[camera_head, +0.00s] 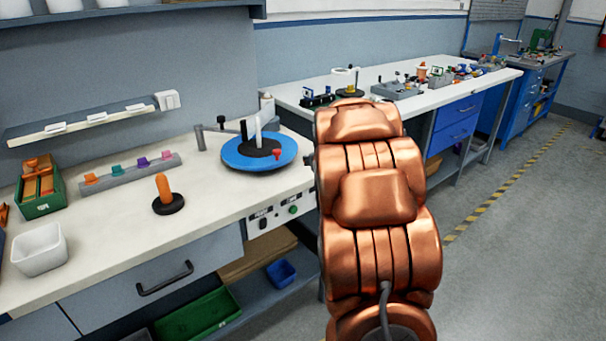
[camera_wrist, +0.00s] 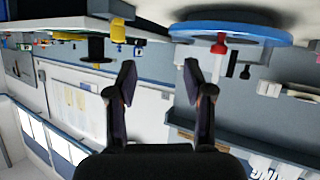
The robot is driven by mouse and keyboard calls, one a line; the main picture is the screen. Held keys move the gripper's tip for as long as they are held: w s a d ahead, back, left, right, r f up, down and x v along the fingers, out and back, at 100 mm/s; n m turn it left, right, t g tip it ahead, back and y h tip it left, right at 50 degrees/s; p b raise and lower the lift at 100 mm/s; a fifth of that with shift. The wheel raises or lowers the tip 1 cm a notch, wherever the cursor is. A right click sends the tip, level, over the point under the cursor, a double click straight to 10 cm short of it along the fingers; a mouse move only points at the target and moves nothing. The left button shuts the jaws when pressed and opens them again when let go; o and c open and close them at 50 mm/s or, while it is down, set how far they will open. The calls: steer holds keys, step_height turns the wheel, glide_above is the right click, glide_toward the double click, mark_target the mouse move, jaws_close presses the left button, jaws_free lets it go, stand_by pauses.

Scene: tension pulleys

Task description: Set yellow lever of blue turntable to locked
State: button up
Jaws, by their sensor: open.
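The blue turntable (camera_head: 232,158) lies on the near white bench, left of my arm in the head view. It has a black hub (camera_head: 262,148), a pale upright post (camera_head: 258,128) and a red knob (camera_head: 277,153) at its near right edge. The wrist view appears upside down; there the blue disc (camera_wrist: 235,31) is at the top right with a red piece (camera_wrist: 218,45) at its rim.
A dark arm on a post (camera_head: 200,138) stands behind the turntable. A grey rack with coloured pegs (camera_head: 130,172), an orange peg on a black base (camera_head: 164,195), a white bin (camera_head: 39,249) and a green box (camera_head: 40,205) occupy the left bench. Floor (camera_head: 510,240) at right is clear.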

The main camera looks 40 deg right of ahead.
steer(key=s+a+g+p, duration=0.1)
steer(key=s+a, duration=0.2)
steer(key=a, duration=0.2)
steer(key=s+a+r+g+y, duration=0.1)
steer(key=s+a+g, duration=0.1)
steer(key=a, duration=0.3)
steer(key=shift+s+a+p, duration=0.35)
steer(key=shift+s+p, duration=0.05)
steer(key=shift+s, duration=0.35)
